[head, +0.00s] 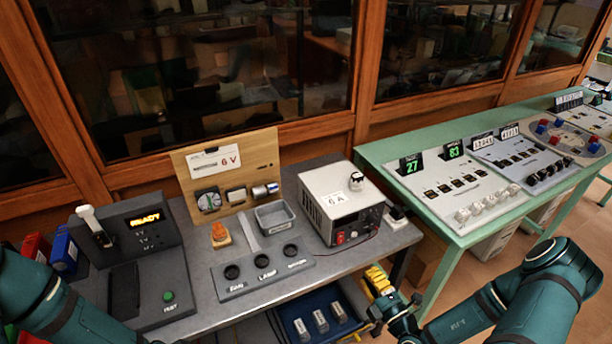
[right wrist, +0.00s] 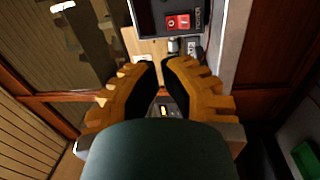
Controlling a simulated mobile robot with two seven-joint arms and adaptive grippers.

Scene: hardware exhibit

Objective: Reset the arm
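My right arm (head: 535,290) is teal and comes in from the right. My right gripper (head: 378,283), with yellow ridged fingers, points up beside the grey table's front right corner, touching nothing that I can see. In the right wrist view the right gripper (right wrist: 161,68) is empty, with a narrow gap between its black-padded fingertips. Beyond them is the power supply's red switch (right wrist: 178,22). My left arm (head: 60,300) crosses the lower left corner; its gripper is out of frame.
The grey table (head: 215,315) holds a "READY" console (head: 135,255), a wooden "6 V" board (head: 228,160), a socket panel (head: 265,272) and a power supply (head: 340,203). Below is a blue crate (head: 290,312) with metal blocks. A green table (head: 378,152) with displays stands right.

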